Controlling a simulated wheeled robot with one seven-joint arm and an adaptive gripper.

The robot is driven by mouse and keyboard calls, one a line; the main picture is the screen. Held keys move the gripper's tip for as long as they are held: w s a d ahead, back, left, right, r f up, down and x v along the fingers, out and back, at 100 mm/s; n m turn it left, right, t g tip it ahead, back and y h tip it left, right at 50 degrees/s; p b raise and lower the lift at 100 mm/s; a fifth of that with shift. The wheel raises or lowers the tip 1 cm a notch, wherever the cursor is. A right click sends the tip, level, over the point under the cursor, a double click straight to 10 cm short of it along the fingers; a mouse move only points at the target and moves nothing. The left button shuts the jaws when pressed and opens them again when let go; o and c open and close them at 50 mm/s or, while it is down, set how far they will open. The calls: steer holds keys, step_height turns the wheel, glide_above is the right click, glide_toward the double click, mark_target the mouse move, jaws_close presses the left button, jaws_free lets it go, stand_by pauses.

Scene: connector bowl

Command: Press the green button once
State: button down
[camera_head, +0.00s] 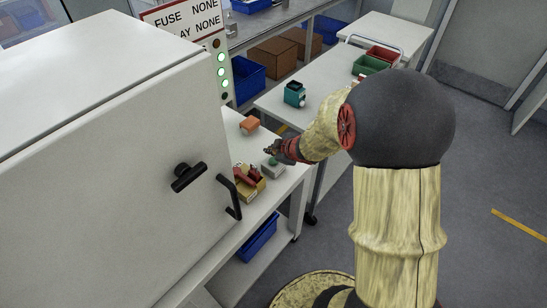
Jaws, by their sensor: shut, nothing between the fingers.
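A small grey box (275,171) sits on the white table beside the large white cabinet. A green button (273,161) shows on top of it, small and partly close to my gripper in the picture. My gripper (268,150) is shut and empty, pointing left. In the picture its tips lie just above and slightly left of the green button. I cannot tell whether they touch it or how high above it they are.
A tan box with red items (247,184) stands left of the grey box. An orange block (249,125) lies behind. The white cabinet (110,190) with black handles fills the left. A panel with green lights (221,70) and a sign (185,20) stand behind.

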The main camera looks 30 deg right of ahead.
mark_target(272, 161)
steer(key=shift+r+p, duration=1.6)
steer(key=shift+r, duration=0.25)
steer(key=shift+f, duration=0.15)
steer(key=s+d+f+m+g+h, duration=0.3)
steer(key=s+d, duration=0.2)
steer(key=s, duration=0.1)
steer(key=s+d+r+m+g+h, duration=0.1)
steer(key=s+d+r+m+g, duration=0.1)
steer(key=s+r+m, duration=0.35)
steer(key=s+a+r+y, duration=0.2)
steer(key=s+a+r, duration=0.6)
steer(key=a, duration=0.3)
steer(key=s+a+r+t+y, duration=0.1)
steer(key=s+a+r, duration=0.7)
steer(key=a+r, duration=0.2)
steer(key=shift+a+r+m+y, duration=0.3)
steer(key=shift+a+m+y, duration=0.1)
steer(key=shift+a, duration=0.5)
